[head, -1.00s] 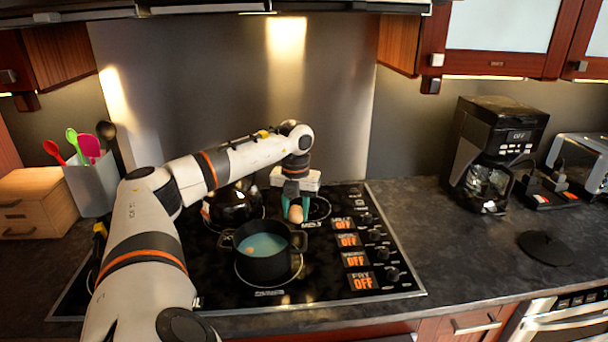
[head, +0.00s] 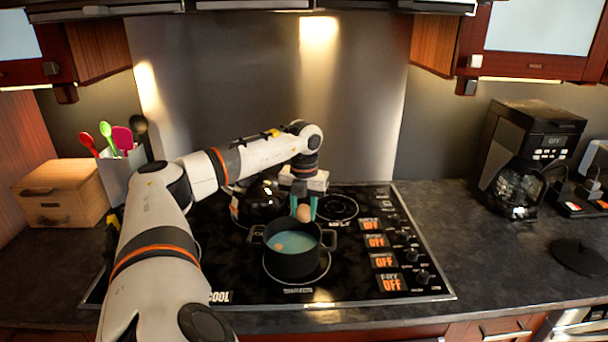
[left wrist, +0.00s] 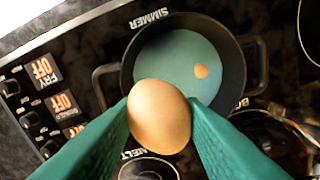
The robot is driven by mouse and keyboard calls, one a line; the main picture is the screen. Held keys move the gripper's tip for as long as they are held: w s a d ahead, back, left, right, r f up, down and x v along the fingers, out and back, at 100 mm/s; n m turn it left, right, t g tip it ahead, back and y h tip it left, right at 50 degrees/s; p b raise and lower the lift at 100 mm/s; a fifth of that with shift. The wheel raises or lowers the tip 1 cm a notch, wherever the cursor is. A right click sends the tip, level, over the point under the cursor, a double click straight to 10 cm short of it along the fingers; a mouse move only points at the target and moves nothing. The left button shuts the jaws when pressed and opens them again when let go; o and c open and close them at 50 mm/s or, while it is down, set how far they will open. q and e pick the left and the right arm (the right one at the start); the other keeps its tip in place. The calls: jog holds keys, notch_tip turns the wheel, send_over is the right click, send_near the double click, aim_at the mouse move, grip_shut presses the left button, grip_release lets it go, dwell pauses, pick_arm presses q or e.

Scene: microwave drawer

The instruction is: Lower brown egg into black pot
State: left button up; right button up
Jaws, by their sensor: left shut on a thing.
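The black pot (head: 292,262) stands on the front burner of the cooktop with bluish liquid inside. A small brownish round patch (head: 279,246) shows in the liquid, and it also shows in the left wrist view (left wrist: 201,71); I cannot tell if it is another egg. My left gripper (head: 304,212) is shut on the brown egg (head: 304,213), with teal fingers on either side of it. The egg is above the pot's back rim. In the left wrist view the egg (left wrist: 159,116) overlaps the pot's near edge (left wrist: 125,75). My right gripper is not in view.
A dark kettle (head: 262,195) sits on the back left burner, close behind the pot. Control knobs (head: 412,250) line the cooktop's right side. A coffee maker (head: 530,155) and a black lid (head: 578,256) are on the right counter. A utensil holder (head: 122,170) and a wooden box (head: 62,190) stand at left.

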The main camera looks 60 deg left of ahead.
pick_arm(q)
jog(key=shift+f, duration=0.15)
jog(key=shift+f+b, duration=0.35)
jog(key=shift+f, duration=0.05)
jog(key=shift+f+b, duration=2.2)
jog(key=shift+f, duration=1.45)
jog(key=shift+f+b, duration=1.3)
jog(key=shift+f, duration=0.8)
jog(key=o, duration=0.7)
jog(key=shift+r, duration=0.1)
